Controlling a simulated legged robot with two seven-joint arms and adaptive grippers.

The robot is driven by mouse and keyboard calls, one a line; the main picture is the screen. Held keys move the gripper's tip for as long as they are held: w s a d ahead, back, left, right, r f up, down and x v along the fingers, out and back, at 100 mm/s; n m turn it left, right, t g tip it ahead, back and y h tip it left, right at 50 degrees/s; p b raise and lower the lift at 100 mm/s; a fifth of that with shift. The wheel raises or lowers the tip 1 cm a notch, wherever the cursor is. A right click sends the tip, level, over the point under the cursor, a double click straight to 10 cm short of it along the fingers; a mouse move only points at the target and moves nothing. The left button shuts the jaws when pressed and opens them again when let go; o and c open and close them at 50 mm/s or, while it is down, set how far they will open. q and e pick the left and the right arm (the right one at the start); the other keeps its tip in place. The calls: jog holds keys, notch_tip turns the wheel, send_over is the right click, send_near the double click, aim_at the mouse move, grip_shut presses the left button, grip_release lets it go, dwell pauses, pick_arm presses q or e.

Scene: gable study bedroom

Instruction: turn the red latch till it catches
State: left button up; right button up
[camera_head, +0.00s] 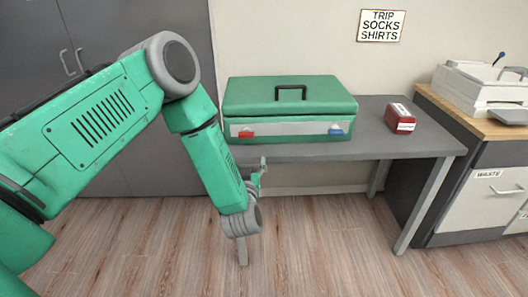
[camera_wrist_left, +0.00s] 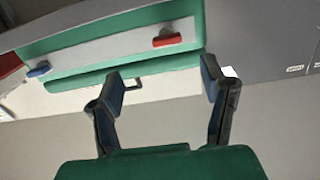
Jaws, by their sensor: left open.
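A green case (camera_head: 290,97) with a black handle sits closed on the grey table (camera_head: 375,148). Its light front band carries the red latch (camera_head: 245,134) at the left and a blue latch (camera_head: 336,132) at the right. My left gripper (camera_head: 262,168) is in front of the table, just below the red latch, partly hidden by its own wrist. In the left wrist view, where the case appears upside down, the gripper (camera_wrist_left: 163,80) is open and empty. The red latch (camera_wrist_left: 167,40) shows beyond the fingers, apart from them. My right gripper is not in view.
A red box (camera_head: 400,118) stands on the table right of the case. A cabinet with a wooden top (camera_head: 470,113) and a printer (camera_head: 480,88) are at the right. Grey cupboard doors (camera_head: 120,40) are behind my arm. A sign (camera_head: 381,26) hangs on the wall.

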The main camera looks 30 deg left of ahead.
pick_arm(q)
jog(key=b, duration=0.1)
send_near(247, 137)
jog(key=w+a+f, duration=0.1)
jog(key=w+a, duration=0.2)
jog(key=shift+y, duration=0.3)
jog(key=w, duration=0.1)
jog(key=w+b, duration=0.1)
jog(key=w, duration=0.1)
jog(key=w+a, duration=0.1)
jog(key=w, duration=0.1)
jog(key=shift+w+r+b, duration=0.2)
jog(key=shift+r+b, duration=0.1)
jog(key=shift+r, duration=0.05)
jog(key=shift+w+a, duration=0.5)
jog(key=shift+a, duration=0.15)
jog(key=shift+w+a+f+n, duration=0.1)
jog(key=shift+a+f+n, duration=0.15)
jog(key=shift+a, duration=0.35)
jog(key=shift+d+r, duration=0.15)
jog(key=shift+d, duration=0.2)
jog(key=c, duration=0.8)
jog(key=shift+d, duration=0.2)
jog(key=c, duration=0.4)
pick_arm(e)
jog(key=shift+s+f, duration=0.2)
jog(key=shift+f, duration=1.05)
